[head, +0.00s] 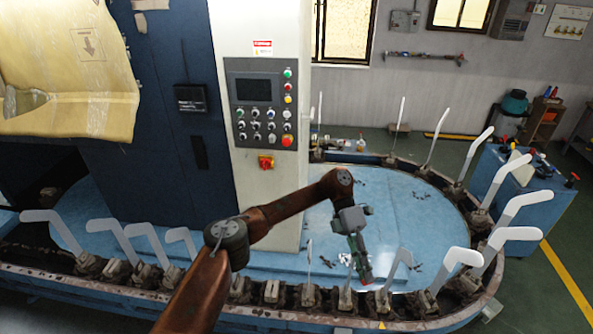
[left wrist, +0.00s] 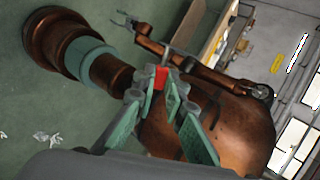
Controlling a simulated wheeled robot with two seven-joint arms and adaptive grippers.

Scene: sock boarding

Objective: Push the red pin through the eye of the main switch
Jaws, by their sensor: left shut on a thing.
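The main switch (head: 266,162) is a small red and yellow switch low on the pale control cabinet, left of my left gripper in the head view. Its eye is too small to make out. My left gripper (head: 361,268) points down over the near right part of the blue platform, well apart from the switch. In the left wrist view, the green-padded fingers of my left gripper (left wrist: 165,88) are shut on a small red thing, seemingly the red pin (left wrist: 161,75). My right gripper (left wrist: 125,20) shows small in that view, with its fingers apart and empty.
The control panel (head: 264,105) with buttons and a screen is above the switch. White sock boards (head: 460,257) stand on a track around the blue platform (head: 400,225). A yellow cover (head: 70,65) hangs at the upper left. A blue cart (head: 530,200) stands at right.

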